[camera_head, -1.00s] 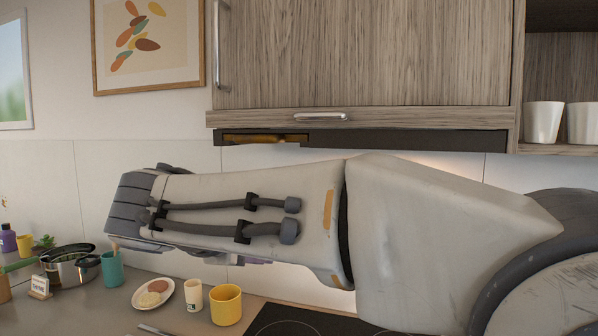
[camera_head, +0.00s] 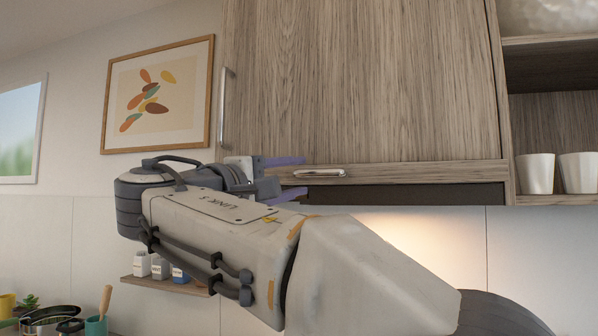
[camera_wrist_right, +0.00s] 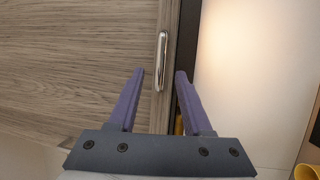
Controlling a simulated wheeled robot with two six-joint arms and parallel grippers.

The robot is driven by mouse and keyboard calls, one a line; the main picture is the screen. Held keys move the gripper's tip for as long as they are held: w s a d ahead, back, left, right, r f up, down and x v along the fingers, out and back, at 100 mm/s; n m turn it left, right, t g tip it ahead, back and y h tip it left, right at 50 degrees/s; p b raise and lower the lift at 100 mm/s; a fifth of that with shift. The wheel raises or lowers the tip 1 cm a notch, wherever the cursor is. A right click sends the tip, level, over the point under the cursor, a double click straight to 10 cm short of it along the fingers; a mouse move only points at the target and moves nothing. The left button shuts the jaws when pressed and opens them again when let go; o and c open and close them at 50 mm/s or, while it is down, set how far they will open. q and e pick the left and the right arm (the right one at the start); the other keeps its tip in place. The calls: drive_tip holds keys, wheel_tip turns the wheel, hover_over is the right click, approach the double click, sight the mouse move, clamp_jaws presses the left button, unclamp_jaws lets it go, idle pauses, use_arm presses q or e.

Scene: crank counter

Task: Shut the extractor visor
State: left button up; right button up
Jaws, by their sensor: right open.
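The extractor visor (camera_head: 420,172) is a wood-grain strip under the tall cabinet door, and it appears to stand forward of the door. Its metal bar handle (camera_head: 319,173) shows near its left part. My right gripper (camera_head: 304,176) is open, its purple fingers at the left end of the handle, one above and one below. In the right wrist view the handle (camera_wrist_right: 161,62) lies between the two open fingertips (camera_wrist_right: 160,73); I cannot tell whether they touch it. My right forearm hides the visor's left end. My left gripper is not in view.
The cabinet door (camera_head: 360,80) with a vertical handle (camera_head: 226,107) is above. A dark hood underside (camera_head: 420,195) lies below the visor. An open shelf with white cups (camera_head: 535,173) is at right. A small shelf with jars (camera_head: 160,268) hangs below my right arm.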

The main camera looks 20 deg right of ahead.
sight(315, 175)
drive_tip(key=shift+p+x, duration=0.8)
drive_tip(key=shift+x, duration=2.7)
drive_tip(key=shift+f, duration=0.1)
clamp_jaws()
